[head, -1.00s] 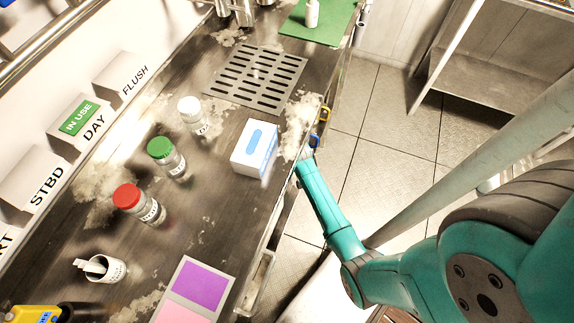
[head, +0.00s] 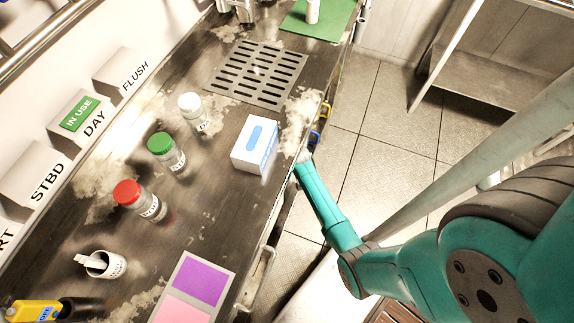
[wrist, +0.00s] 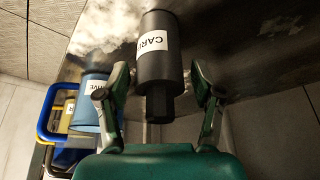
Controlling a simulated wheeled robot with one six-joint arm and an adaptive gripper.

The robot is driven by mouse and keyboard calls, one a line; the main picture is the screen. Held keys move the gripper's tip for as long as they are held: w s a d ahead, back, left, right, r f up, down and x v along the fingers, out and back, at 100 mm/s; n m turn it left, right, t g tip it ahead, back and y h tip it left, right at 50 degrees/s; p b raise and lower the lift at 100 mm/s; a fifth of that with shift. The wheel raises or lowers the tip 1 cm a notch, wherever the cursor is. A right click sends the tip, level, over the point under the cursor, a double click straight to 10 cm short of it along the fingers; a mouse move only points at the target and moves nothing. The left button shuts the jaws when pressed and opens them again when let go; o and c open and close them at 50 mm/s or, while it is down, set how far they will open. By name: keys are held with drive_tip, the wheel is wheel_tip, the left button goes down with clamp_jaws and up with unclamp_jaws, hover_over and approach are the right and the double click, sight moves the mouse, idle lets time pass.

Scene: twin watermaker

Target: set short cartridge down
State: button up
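The short cartridge (wrist: 158,64) is a dark grey cylinder with a white label starting "CAR" and a narrower stub at its near end. It lies between the two fingers of my gripper (wrist: 160,82) in the wrist view. In the head view my teal arm reaches down at the counter's right edge, and the gripper and cartridge are hidden.
A blue cylinder (wrist: 93,105) with a white label stands left of the gripper, beside blue and yellow loops. On the counter (head: 215,150) are a white-and-blue box (head: 255,145), capped jars (head: 166,152), a slotted grate (head: 256,75) and a purple-and-pink card (head: 200,280).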

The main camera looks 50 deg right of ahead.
drive_tip(key=v, duration=1.2)
drive_tip(key=s+a+r+n+t, duration=0.1)
drive_tip(key=s+a+r+t, duration=0.1)
drive_tip(key=s+a, duration=0.5)
drive_tip(key=s+a+r+n+t, duration=0.1)
drive_tip(key=s+a+r+t, duration=0.2)
drive_tip(key=s+a, duration=0.35)
drive_tip(key=s+a+r+n+t, duration=0.1)
drive_tip(key=s+r, duration=0.3)
drive_tip(key=r, duration=0.4)
drive_tip(key=s+a+r+n+t+y, duration=0.1)
drive_tip(key=s+a+r+t, duration=0.1)
drive_tip(key=s+r, duration=0.3)
drive_tip(key=s+a+r+n+t+y, duration=0.1)
drive_tip(key=s+r, duration=0.4)
drive_tip(key=r, duration=0.6)
drive_tip(key=shift+s+a+t, duration=0.25)
drive_tip(key=shift+a+t, duration=0.55)
drive_tip(key=shift+a, duration=0.45)
